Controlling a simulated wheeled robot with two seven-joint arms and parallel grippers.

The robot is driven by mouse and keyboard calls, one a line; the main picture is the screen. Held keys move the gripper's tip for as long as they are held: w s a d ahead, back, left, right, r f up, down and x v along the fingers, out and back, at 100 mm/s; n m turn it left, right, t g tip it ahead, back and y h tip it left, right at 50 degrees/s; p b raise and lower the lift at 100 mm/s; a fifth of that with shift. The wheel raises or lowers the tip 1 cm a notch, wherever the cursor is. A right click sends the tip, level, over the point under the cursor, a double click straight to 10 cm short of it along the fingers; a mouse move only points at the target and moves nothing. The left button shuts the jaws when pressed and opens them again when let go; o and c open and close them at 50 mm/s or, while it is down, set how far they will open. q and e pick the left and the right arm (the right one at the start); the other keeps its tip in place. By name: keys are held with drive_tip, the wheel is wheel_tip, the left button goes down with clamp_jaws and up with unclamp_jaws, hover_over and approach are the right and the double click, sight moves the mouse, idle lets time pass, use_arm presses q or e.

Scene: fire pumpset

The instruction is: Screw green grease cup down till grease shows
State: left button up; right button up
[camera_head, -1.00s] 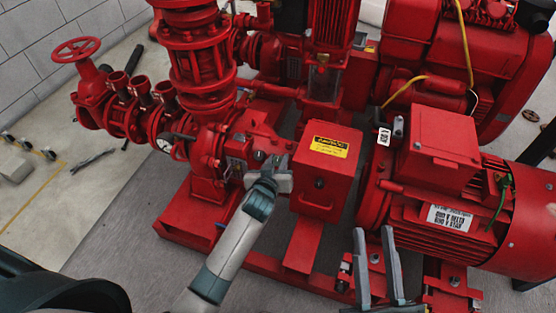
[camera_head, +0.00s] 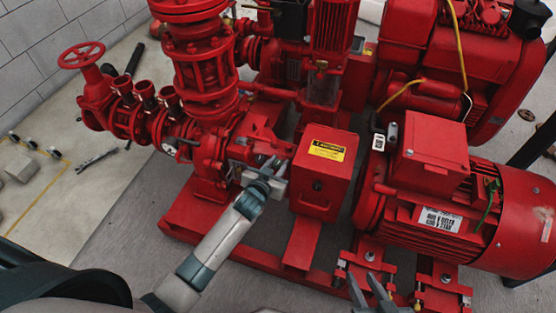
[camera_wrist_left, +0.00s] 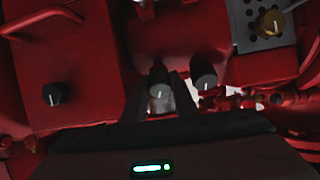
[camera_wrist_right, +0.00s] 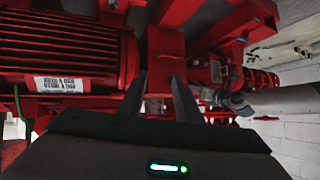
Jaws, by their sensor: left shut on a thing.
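My left gripper (camera_head: 274,168) is at the red pump housing, just left of the red box with a yellow label (camera_head: 326,149). In the left wrist view its fingers (camera_wrist_left: 162,92) are closed around a small dark round cap with a white mark (camera_wrist_left: 160,82). A similar dark cap (camera_wrist_left: 205,76) is just right of the fingers. Another (camera_wrist_left: 52,94) is at the left, and a brass-coloured one (camera_wrist_left: 270,22) is at the upper right. I cannot make out green on any cap, and no grease shows. My right gripper (camera_head: 374,290) is open and empty, in front of the motor (camera_head: 470,210).
The red base frame (camera_head: 185,228) runs under the pump and motor. A handwheel valve (camera_head: 82,55) stands at the left. Pipes and a yellow cable (camera_head: 460,45) rise behind. Grey floor (camera_head: 125,225) is clear at the front left.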

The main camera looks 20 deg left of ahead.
use_arm(q)
drive_tip(key=shift+r+m+p, duration=0.2)
drive_tip(key=shift+m+p, duration=0.3)
drive_tip(key=shift+m+h+p, duration=0.4)
drive_tip(key=shift+m+p, duration=0.4)
drive_tip(key=shift+p, duration=0.05)
drive_tip(key=m+g+h+p, duration=0.1)
drive_tip(key=m+h+p, duration=0.1)
drive_tip(key=m+p, duration=0.2)
drive_tip(key=shift+m+p, duration=0.4)
drive_tip(key=shift+m, duration=0.4)
use_arm(e)
drive_tip(key=s+d+f+g+h, duration=0.35)
drive_tip(key=s+d+g, duration=0.4)
drive_tip(key=d, duration=0.25)
use_arm(q)
drive_tip(key=shift+f+m+g+h+p, duration=0.15)
drive_tip(key=shift+m+g+h+p, duration=0.35)
drive_tip(key=shift+m+p, duration=0.65)
use_arm(e)
drive_tip(key=s+x, duration=0.1)
drive_tip(key=x, duration=0.5)
drive_tip(key=shift+d+f+m, duration=0.2)
drive_tip(key=shift+f+m, duration=0.1)
drive_tip(key=shift+w, duration=0.1)
use_arm(q)
drive_tip(key=o, duration=0.8)
drive_tip(key=shift+d, duration=0.1)
drive_tip(key=shift+c, duration=0.2)
drive_tip(key=shift+s, duration=0.1)
